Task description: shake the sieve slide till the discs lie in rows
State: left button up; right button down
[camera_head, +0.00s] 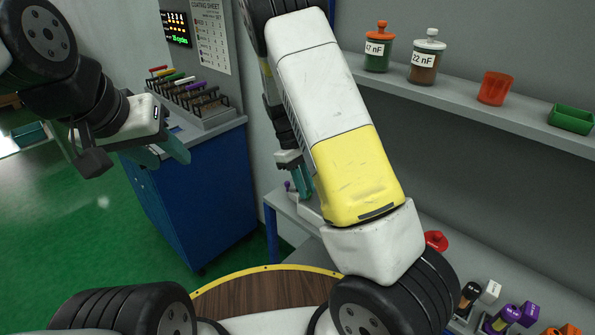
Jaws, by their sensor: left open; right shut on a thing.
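My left gripper (160,153) is open and empty at the left, in the air in front of the blue cabinet. My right arm crosses the middle of the view. My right gripper (301,181) shows only in part behind that arm, low over a grey bench (290,207). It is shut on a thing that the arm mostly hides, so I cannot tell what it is. A small white item (309,212) and a purple knob (287,186) show right beside the gripper. I cannot make out the sieve slide or any discs.
The blue cabinet (200,200) carries a rack of coloured-handled tools (190,95). A shelf (450,106) holds jars (427,58), an orange cup (494,88) and a green tray (571,119). Several small coloured items (503,317) stand at the lower right. Green floor lies open at left.

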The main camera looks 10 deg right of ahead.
aim_at(312, 202)
dwell(0.4)
jog(key=shift+s+d, duration=0.85)
jog(key=shift+s, duration=0.25)
jog(key=shift+s+d, duration=0.85)
jog(key=shift+s, duration=0.2)
jog(key=c, duration=1.3)
grip_release()
jog(key=v, duration=0.7)
jog(key=shift+w+r, duration=0.2)
jog(key=shift+r, duration=0.15)
